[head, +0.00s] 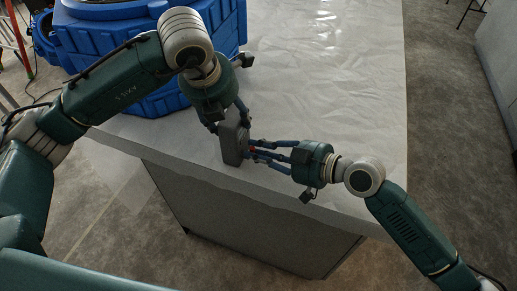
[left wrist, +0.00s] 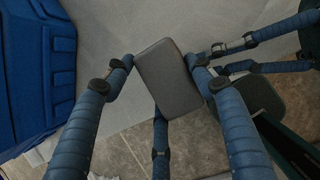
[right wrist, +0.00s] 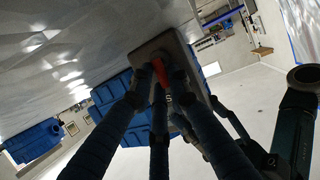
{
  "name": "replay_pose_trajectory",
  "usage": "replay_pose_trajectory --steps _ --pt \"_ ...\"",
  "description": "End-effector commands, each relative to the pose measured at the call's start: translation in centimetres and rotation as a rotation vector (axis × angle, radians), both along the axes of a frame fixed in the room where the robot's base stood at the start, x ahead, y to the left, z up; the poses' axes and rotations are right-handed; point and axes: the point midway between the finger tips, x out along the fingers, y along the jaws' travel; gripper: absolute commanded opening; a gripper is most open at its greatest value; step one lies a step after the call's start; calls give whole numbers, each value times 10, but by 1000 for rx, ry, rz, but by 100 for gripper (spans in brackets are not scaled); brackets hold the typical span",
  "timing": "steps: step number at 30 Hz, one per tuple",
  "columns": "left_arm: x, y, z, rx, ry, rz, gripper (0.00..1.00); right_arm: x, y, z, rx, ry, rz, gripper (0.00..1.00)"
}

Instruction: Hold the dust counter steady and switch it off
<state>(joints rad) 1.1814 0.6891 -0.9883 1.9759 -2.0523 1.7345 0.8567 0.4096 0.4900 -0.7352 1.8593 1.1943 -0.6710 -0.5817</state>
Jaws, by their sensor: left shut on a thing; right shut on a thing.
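The dust counter (head: 233,146) is a dark grey box standing near the table's front edge. My left gripper (head: 229,121) reaches down from above and is shut on it, with fingers on either side. In the left wrist view the box (left wrist: 168,78) sits between the blue fingers. My right gripper (head: 253,152) comes from the right, its fingertips at the box's right face. A red switch (right wrist: 160,73) on that face shows between those fingertips in the right wrist view, and the right gripper is shut on it. The fingers partly hide the switch.
The table (head: 330,80) has a wrinkled pale cover and is clear behind and to the right of the counter. A large blue machine (head: 110,35) stands at the back left. The table's front edge is close below the counter.

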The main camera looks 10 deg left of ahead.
Motion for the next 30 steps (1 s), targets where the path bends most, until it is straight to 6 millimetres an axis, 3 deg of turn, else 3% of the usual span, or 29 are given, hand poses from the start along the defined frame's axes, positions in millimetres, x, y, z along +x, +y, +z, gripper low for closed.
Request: replay_pose_trajectory --steps 2,3,5,17,30 --pt "1 1 0 2 -2 2 21 0 0 0 0 2 1 0" --pt "1 1 0 2 -2 2 21 0 0 0 0 2 1 25" --pt "1 1 0 2 -2 2 21 0 0 0 0 2 0 36" --pt "1 0 0 1 -2 1 21 -2 -7 2 -1 3 -1 37" --pt "0 0 0 1 -1 0 21 -35 -81 29 -4 3 -1 37"
